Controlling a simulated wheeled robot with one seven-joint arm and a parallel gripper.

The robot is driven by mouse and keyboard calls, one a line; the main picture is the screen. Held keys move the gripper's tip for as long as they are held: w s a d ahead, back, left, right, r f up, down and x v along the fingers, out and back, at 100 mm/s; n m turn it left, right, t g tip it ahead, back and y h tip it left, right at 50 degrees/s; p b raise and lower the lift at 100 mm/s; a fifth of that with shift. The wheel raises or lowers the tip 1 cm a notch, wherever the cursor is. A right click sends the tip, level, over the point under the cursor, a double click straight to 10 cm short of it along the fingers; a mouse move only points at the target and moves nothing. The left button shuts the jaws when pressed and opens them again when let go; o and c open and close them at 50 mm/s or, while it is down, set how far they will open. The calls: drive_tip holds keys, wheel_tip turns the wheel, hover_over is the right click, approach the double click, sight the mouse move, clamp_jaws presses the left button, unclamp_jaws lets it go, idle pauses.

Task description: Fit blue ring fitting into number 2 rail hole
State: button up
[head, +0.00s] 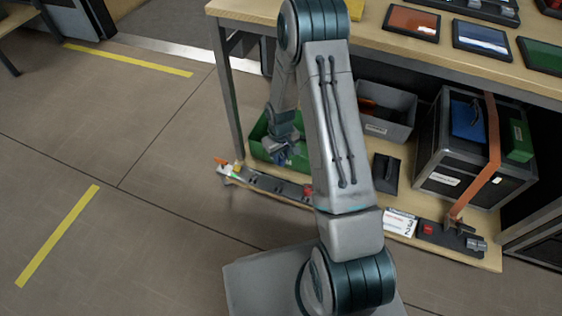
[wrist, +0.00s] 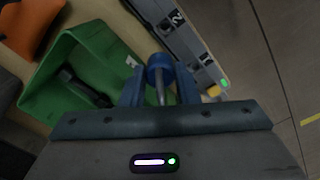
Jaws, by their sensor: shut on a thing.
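The blue ring fitting (wrist: 160,68), a blue ring on a grey shank, is held between the blue fingers of my gripper (wrist: 159,88) in the wrist view. My gripper is small in the head view (head: 283,153), at the front of the green bin; the fitting is hard to make out there. The grey rail (wrist: 188,45) runs along the upper right in the wrist view, with labels 2 and 1. The number 2 label (wrist: 175,17) is beyond the fitting, up and right. The fitting appears apart from the rail. I cannot clearly make out the number 2 hole.
The green bin (wrist: 37,88) lies left of my gripper, with a dark item inside. On the low shelf, the rail (head: 265,182) runs along the front edge. A grey bin (head: 398,122) and a black case (head: 440,178) stand behind. The floor in front is clear.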

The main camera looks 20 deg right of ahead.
sight(282, 166)
drive_tip(key=shift+n, duration=0.5)
drive_tip(key=f, duration=0.1)
drive_tip(key=s+f, duration=0.1)
drive_tip(key=f, duration=0.2)
drive_tip(key=shift+s+a+f, duration=0.1)
drive_tip(key=shift+s+a, duration=0.1)
drive_tip(key=shift+s, duration=0.05)
drive_tip(key=shift+s+d, duration=0.1)
drive_tip(key=shift+f+b, duration=1.55)
drive_tip(key=shift+f, duration=0.8)
drive_tip(key=shift+f+b, duration=1.05)
drive_tip(key=shift+f, duration=0.4)
drive_tip(key=o, duration=1.1)
drive_tip(key=shift+o, duration=0.2)
drive_tip(key=shift+r, duration=0.2)
wheel_tip(282, 166, up, 14)
drive_tip(key=p, duration=0.6)
drive_tip(key=shift+f, duration=0.2)
